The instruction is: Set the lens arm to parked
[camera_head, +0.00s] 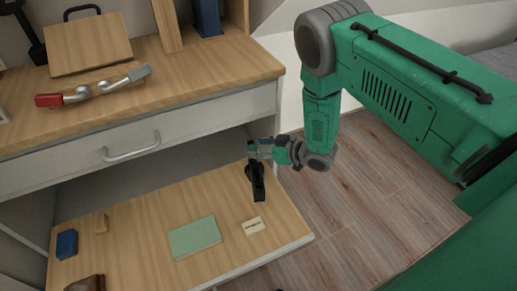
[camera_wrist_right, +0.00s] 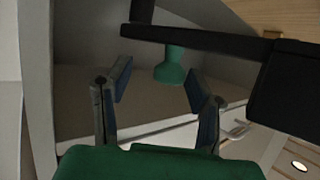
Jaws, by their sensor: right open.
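My right gripper (camera_head: 258,151) reaches in at the front of the desk, below the drawer and above the pull-out board. In the right wrist view my right gripper (camera_wrist_right: 158,88) is open, its two fingers apart. A green flared knob (camera_wrist_right: 171,66) shows beyond and between the fingertips, and nothing is clamped. A black jointed arm (camera_wrist_right: 205,40) crosses the top of that view to a black block at the right; it looks like the lens arm. In the head view a black part (camera_head: 257,182) shows just below my gripper, partly hidden by it. My left gripper is out of view.
Above are a drawer handle (camera_head: 131,147) and a red-and-grey-ended item (camera_head: 93,88). Open floor lies right.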

